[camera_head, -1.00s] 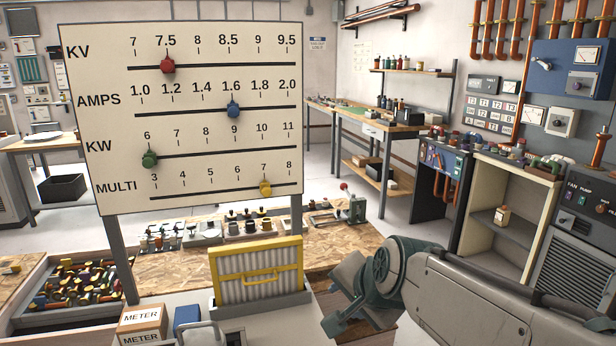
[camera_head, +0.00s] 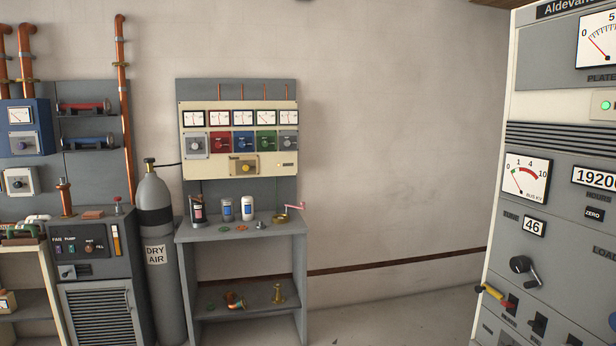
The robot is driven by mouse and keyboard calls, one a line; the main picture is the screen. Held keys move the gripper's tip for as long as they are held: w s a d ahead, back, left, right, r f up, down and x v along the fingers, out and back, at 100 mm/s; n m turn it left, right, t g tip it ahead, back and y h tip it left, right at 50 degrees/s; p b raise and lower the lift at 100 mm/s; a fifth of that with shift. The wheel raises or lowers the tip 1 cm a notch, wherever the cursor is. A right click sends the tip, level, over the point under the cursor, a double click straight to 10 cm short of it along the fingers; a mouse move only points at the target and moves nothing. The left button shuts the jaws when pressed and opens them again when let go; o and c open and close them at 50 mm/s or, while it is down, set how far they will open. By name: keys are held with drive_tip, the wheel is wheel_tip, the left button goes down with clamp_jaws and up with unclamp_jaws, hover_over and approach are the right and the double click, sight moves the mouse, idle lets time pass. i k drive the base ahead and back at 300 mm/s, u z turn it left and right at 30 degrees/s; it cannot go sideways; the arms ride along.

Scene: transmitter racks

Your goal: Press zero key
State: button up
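The zero key (camera_head: 593,214) is a small dark plate marked ZERO on the grey cabinet front at the right edge of the head view. It sits just below the counter (camera_head: 595,178), which reads 1920 before the picture edge cuts it off. A bus kV meter (camera_head: 526,178) and a small window showing 46 (camera_head: 533,226) are to its left. My gripper is not in view.
The tall transmitter cabinet (camera_head: 545,140) fills the right side; a crank knob (camera_head: 522,267) and a red-and-yellow handle (camera_head: 491,292) stick out from it. A grey bench (camera_head: 240,232) and a dry air cylinder (camera_head: 154,215) stand at left. Floor between bench and cabinet looks clear.

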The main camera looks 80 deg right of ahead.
sight(594, 214)
drive_tip(key=z, duration=4.65)
